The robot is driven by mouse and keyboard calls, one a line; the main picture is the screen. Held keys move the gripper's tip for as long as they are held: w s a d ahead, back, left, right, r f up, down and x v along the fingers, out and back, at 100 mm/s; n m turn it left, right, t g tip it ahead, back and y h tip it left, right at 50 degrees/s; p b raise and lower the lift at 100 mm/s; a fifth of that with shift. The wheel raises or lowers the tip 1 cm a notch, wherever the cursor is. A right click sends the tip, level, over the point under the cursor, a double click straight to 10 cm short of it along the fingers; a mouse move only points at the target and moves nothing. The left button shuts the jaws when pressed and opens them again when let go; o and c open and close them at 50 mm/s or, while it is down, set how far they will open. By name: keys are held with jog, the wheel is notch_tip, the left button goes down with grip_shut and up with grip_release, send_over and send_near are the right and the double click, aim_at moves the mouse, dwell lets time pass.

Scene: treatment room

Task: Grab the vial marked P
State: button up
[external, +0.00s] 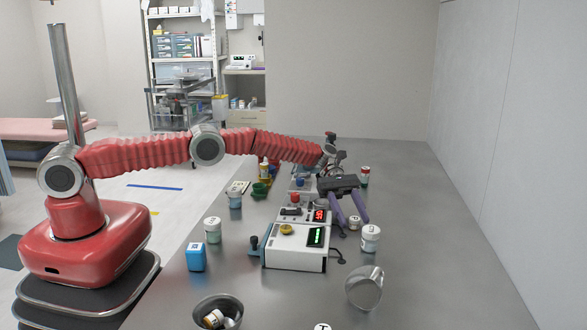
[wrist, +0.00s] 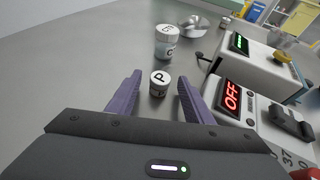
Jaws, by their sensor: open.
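The vial marked P (wrist: 160,84) is a short white-capped vial standing on the metal table. In the wrist view it sits between and just beyond the purple fingertips of my gripper (wrist: 155,85). It also shows in the external view (external: 354,223), beside the fingers. I cannot tell from these views whether either finger touches the vial.
A taller white-capped vial (wrist: 167,42) stands beyond the P vial; it also shows in the external view (external: 370,238). Devices with lit displays (external: 297,247) stand alongside. A metal cup (external: 364,288) lies nearer the external camera. The table's right side is clear.

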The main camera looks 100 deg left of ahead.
dwell(0.4)
jog(key=c, duration=1.1)
notch_tip(320, 180, up, 10)
dwell(0.4)
dwell(0.4)
